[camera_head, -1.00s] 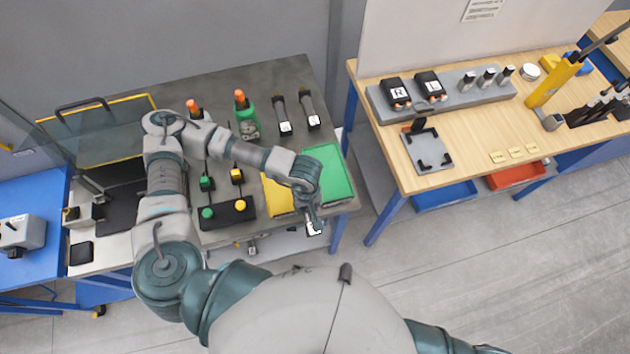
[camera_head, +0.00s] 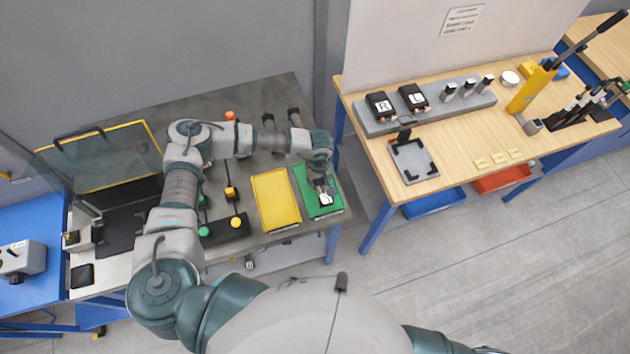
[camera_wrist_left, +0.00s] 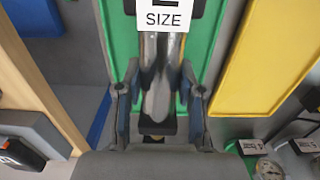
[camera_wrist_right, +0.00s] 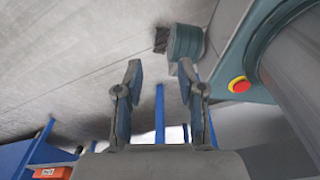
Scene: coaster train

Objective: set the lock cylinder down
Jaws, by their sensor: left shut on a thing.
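The lock cylinder (camera_wrist_left: 160,85) is a grey metallic piece with a white label reading "SIZE"; the label also shows in the head view (camera_head: 325,197). My left gripper (camera_head: 322,184) is shut on it, with one finger on each side in the left wrist view. It holds the cylinder over the green tray (camera_head: 309,202), which also fills the background in the left wrist view (camera_wrist_left: 205,40). I cannot tell whether the cylinder touches the tray. My right gripper (camera_wrist_right: 160,70) is open and empty above the floor, with its fingers apart.
A yellow tray (camera_head: 275,200) lies left of the green one. A dark button box (camera_head: 225,232) stands further left. Dark-handled tools (camera_head: 270,124) lie behind, partly hidden by my arm. A wooden bench (camera_head: 460,150) stands to the right across a gap.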

